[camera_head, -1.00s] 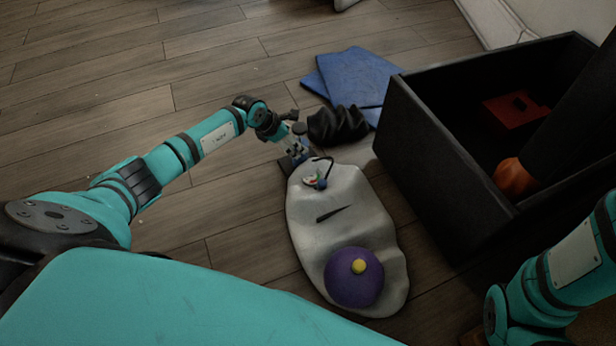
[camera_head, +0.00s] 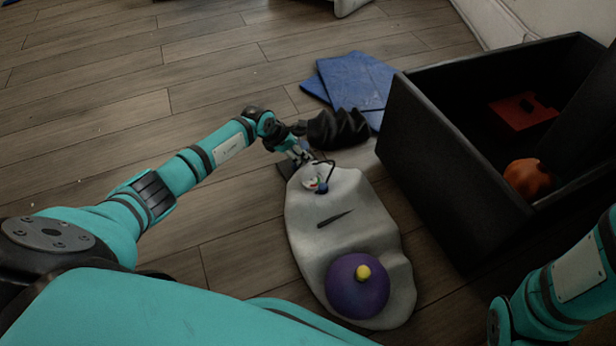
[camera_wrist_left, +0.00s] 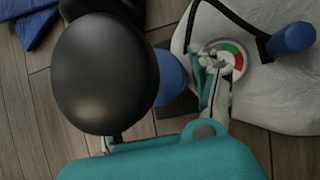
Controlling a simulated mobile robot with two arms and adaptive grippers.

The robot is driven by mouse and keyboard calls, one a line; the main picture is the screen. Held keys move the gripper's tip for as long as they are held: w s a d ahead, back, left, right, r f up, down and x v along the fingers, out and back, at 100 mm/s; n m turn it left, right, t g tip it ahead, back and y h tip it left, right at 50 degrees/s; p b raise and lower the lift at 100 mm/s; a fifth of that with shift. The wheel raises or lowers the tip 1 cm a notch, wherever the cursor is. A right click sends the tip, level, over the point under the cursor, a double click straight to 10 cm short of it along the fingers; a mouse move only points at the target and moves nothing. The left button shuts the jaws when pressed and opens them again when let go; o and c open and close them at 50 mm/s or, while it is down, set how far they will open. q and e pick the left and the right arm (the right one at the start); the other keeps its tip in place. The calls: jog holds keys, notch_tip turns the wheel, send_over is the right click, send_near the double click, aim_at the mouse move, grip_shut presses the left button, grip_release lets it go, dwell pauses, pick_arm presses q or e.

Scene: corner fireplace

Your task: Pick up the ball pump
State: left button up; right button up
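The ball pump seems to be the item at the far end of the pale grey mat, partly hidden by my left gripper (camera_head: 298,152). In the left wrist view its smooth black rounded top (camera_wrist_left: 105,75) is close and large, with a blue part behind it. A round gauge (camera_wrist_left: 236,57) with red and green marks and a blue cylinder (camera_wrist_left: 292,40) on a black hose lie beyond. My left gripper's fingers (camera_wrist_left: 160,115) look spread, one right of the black top and one mostly hidden behind it. No firm hold shows. My right gripper is outside the frames.
A purple ball (camera_head: 352,292) with a yellow knob rests on the pale mat (camera_head: 320,237). A black ribbed item (camera_head: 338,128) and blue sheets (camera_head: 352,80) lie beyond. A black crate (camera_head: 440,165) at right holds an orange object (camera_head: 528,178) and a red box (camera_head: 522,110).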

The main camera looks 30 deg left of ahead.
pick_arm(q)
jog(key=c, duration=1.1)
jog(key=shift+w+d+r, duration=0.1)
jog(key=shift+w+r, duration=0.1)
jog(key=shift+r, duration=0.15)
grip_shut()
jog(key=shift+f, duration=0.1)
